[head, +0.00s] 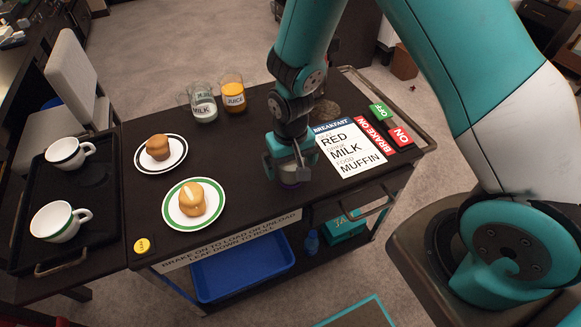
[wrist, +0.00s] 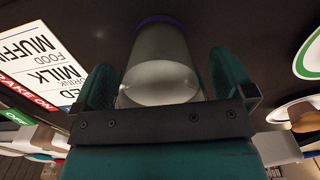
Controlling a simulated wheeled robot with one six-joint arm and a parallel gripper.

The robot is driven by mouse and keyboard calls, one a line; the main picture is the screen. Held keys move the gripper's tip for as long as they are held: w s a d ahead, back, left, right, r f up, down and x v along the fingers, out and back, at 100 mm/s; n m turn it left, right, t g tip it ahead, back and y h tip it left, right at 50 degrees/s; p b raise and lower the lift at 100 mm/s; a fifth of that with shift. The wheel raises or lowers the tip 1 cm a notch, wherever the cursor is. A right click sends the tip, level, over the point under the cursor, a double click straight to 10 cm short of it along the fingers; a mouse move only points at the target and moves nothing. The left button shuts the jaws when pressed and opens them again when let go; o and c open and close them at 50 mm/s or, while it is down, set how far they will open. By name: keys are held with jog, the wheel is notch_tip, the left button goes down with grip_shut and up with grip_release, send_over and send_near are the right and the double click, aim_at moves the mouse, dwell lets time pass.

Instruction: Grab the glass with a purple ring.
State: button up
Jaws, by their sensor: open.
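The glass with a purple ring (wrist: 158,50) is a clear, empty-looking glass between my gripper's two fingers in the wrist view. Its purple ring is at the end farther from my palm. My gripper (wrist: 163,72) is open, with one finger on each side of the glass; I cannot tell whether they touch it. In the head view, my gripper (head: 288,162) points down over the trolley top, left of the menu card. Only a low, purplish part of the glass (head: 289,184) shows beneath it; the rest is hidden.
The menu card (head: 345,150) lies just right of my gripper, with red and green brake signs (head: 375,135) beyond. Muffin plates (head: 168,213) are to the left. A milk jug (head: 203,105) and a juice jug (head: 233,95) stand behind. Dark trolley top is bare between.

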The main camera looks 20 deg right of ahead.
jog(key=c, duration=1.1)
jog(key=shift+c, duration=0.2)
jog(key=shift+r, duration=0.25)
